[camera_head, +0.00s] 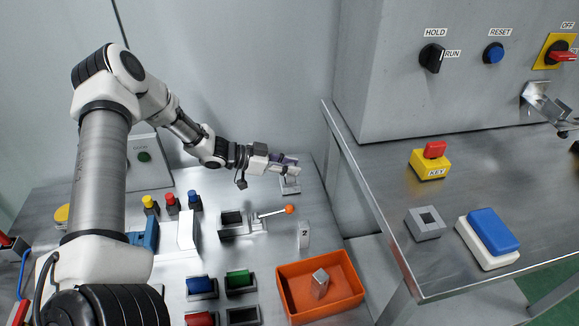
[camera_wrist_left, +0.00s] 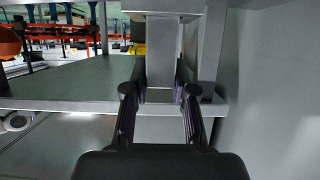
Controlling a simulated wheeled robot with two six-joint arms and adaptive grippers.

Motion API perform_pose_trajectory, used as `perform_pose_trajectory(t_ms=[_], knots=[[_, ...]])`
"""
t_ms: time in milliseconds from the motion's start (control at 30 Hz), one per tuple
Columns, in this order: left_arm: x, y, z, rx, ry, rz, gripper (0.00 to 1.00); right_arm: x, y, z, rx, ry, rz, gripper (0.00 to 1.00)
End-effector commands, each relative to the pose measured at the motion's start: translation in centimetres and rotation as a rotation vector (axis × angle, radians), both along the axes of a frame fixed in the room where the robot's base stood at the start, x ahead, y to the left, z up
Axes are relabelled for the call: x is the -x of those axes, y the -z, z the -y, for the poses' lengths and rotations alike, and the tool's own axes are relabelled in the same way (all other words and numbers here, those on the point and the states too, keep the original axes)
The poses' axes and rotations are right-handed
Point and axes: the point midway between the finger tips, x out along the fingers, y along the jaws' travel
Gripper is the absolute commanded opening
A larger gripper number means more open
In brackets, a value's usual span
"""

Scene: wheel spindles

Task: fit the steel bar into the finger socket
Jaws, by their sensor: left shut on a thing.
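My left gripper (camera_head: 285,165) reaches to the back right of the left bench and is shut on a grey metal piece, apparently the steel bar. In the left wrist view this bar (camera_wrist_left: 160,60) stands upright between the two fingers (camera_wrist_left: 160,92), with a wider grey block (camera_wrist_left: 163,5) at its upper end. In the head view a small grey stand (camera_head: 290,184) shows just under the fingertips; I cannot tell whether the bar touches it. A grey block with a square opening (camera_head: 425,222), perhaps a socket, lies on the right bench.
An orange tray (camera_head: 345,306) holds a small steel block (camera_head: 320,282). A lever with an orange knob (camera_head: 289,209) and a stand marked 2 (camera_head: 303,235) are near my gripper. A yellow key block (camera_head: 430,163) and blue-topped box (camera_head: 492,232) sit on the right bench.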

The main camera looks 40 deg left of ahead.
Motion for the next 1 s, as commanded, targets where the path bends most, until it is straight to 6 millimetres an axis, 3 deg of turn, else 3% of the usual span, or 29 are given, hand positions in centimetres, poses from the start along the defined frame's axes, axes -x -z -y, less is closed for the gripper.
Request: perform_pose_trajectory(t_ms=[67,100,167,567,700,867,1000], knots=[[0.0,0.3,0.0,0.0,0.0,-0.001,0.0,0.0,0.1,0.0,0.0,0.0,0.0,0.0],[0.0,0.3,0.0,0.0,0.0,-0.001,0.33,0.0,0.1,0.0,0.0,0.0,0.0,0.0],[0.0,0.3,0.0,0.0,0.0,-0.001,0.51,0.0,0.1,0.0,0.0,0.0,0.0,0.0],[0.3,-0.6,-0.4,0.001,-0.002,0.001,0.51,0.0,-0.5,0.0,0.0,0.0,0.0,0.0],[2.2,-2.1,-2.2,0.004,-0.007,0.003,0.51,0.0,-2.3,0.0,0.0,0.0,0.0,0.0],[5.3,-4.4,-4.9,0.002,-0.007,0.002,0.51,0.0,-6.1,0.0,0.0,0.0,0.0,0.0],[7.2,-5.0,-6.6,0.001,-0.004,0.0,0.51,0.0,-8.3,0.0,0.0,0.0,0.0,0.0]])
